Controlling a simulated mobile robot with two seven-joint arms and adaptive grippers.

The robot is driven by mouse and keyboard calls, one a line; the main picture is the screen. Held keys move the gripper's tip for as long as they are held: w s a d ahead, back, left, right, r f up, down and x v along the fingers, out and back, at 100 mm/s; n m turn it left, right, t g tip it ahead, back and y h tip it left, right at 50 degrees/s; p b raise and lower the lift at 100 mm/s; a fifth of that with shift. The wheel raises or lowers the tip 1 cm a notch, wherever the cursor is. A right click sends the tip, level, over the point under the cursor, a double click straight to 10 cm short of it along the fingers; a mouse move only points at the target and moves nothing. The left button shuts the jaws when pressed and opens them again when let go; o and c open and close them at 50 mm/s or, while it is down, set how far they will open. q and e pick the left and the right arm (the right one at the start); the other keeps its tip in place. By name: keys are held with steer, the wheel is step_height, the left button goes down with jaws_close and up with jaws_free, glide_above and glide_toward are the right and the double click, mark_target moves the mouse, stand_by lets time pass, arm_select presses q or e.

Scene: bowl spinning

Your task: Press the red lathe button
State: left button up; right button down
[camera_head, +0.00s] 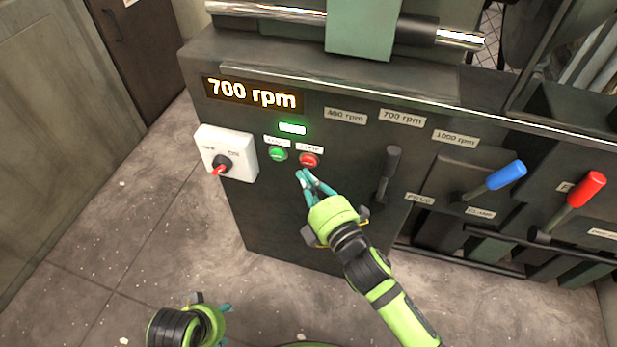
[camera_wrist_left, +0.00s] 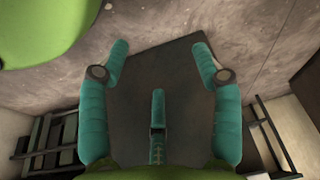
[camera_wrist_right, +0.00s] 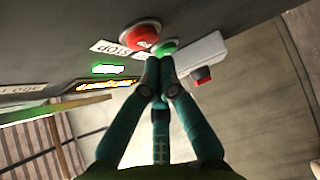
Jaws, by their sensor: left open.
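The red button (camera_head: 309,160) is on the dark lathe front, under a white label and right of the green button (camera_head: 278,153). My right gripper (camera_head: 302,174) is just below the red button, with its teal fingers pointing at it. In the right wrist view the fingers (camera_wrist_right: 158,72) are closed together and empty, and the red button (camera_wrist_right: 140,37) with its STOP label lies just past the tips. I cannot tell whether they touch. My left gripper (camera_head: 224,310) is low over the floor; in the left wrist view its fingers (camera_wrist_left: 158,58) are spread and empty.
A display (camera_head: 252,94) reads 700 rpm. A white switch box (camera_head: 226,153) with a red-tipped knob is left of the buttons. A dark lever (camera_head: 388,172), a blue-handled lever (camera_head: 505,175) and a red-handled lever (camera_head: 586,190) stick out on the right. The floor at left is open.

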arm_select(q)
steer(key=shift+r, duration=0.15)
arm_select(e)
steer(key=shift+w+d, duration=0.15)
steer(key=shift+w, duration=0.25)
arm_select(q)
steer(key=shift+r, duration=0.1)
arm_select(e)
steer(key=shift+w, duration=0.1)
